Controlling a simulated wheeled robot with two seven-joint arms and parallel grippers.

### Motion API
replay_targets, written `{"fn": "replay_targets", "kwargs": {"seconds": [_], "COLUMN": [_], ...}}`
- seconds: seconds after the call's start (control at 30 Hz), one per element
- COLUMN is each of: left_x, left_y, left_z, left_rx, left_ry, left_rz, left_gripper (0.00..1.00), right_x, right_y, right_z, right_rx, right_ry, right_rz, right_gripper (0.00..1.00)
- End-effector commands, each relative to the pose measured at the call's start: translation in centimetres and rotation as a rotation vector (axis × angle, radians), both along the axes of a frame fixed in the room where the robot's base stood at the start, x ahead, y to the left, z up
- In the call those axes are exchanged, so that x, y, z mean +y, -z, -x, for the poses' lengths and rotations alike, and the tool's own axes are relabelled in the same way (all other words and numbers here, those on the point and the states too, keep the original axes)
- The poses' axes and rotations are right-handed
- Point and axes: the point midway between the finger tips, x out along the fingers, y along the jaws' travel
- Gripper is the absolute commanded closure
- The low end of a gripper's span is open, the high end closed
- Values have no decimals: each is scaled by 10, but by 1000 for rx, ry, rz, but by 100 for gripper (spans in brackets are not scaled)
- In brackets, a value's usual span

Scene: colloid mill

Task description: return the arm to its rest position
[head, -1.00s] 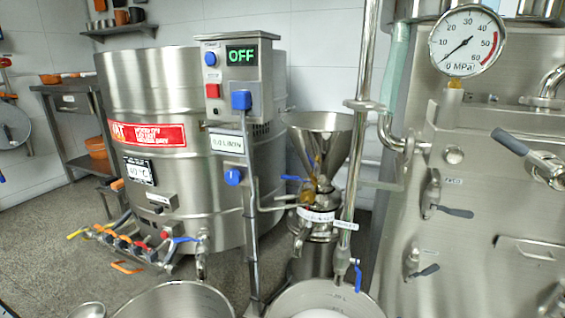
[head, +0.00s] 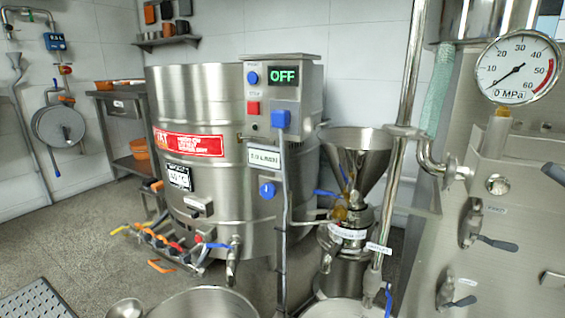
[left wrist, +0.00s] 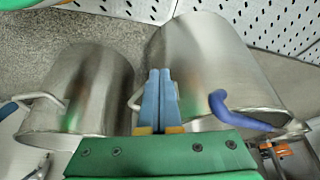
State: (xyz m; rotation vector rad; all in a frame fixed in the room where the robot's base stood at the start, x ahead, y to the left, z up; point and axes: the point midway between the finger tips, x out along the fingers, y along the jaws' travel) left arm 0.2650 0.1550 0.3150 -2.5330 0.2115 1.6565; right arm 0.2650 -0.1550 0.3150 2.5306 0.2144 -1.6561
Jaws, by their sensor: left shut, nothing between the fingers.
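My left gripper (left wrist: 160,76) shows in the left wrist view, with its two blue fingers pressed together and nothing between them. In that view it is in front of two steel pots, a smaller pot (left wrist: 95,85) to its left and a larger pot (left wrist: 205,60) behind and to its right. I cannot tell how far the fingertips are from the pots. The larger pot has a blue-covered handle (left wrist: 235,115). Neither of my arms shows in the head view, and my right gripper is in no view.
In the head view, a steel vat (head: 190,105), a control box (head: 284,95) reading OFF and a funnel-topped mill (head: 350,160) stand ahead. A gauge panel (head: 470,210) is at the right. Open pots (head: 203,306) are at the bottom.

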Motion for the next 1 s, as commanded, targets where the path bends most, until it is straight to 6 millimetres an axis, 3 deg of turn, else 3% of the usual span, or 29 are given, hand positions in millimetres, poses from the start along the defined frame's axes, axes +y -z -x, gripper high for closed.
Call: {"fn": "replay_targets", "kwargs": {"seconds": [0.1,0.37,0.6,0.7,0.83,1.0], "left_x": [9,11,22,27,32,34], "left_y": [23,-42,-139,-169,-187,-182], "left_z": [36,57,120,148,171,179], "left_rx": [171,214,276,296,310,314], "left_ry": [-12,-3,17,25,32,35], "left_rz": [-30,-37,-53,-59,-64,-64], "left_gripper": [100,100,100,100,100,100], "right_x": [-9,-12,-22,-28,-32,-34], "right_y": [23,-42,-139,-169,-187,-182], "right_z": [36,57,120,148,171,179], "right_rx": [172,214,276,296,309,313], "right_ry": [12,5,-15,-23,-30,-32], "right_rz": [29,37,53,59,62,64], "right_gripper": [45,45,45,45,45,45]}}
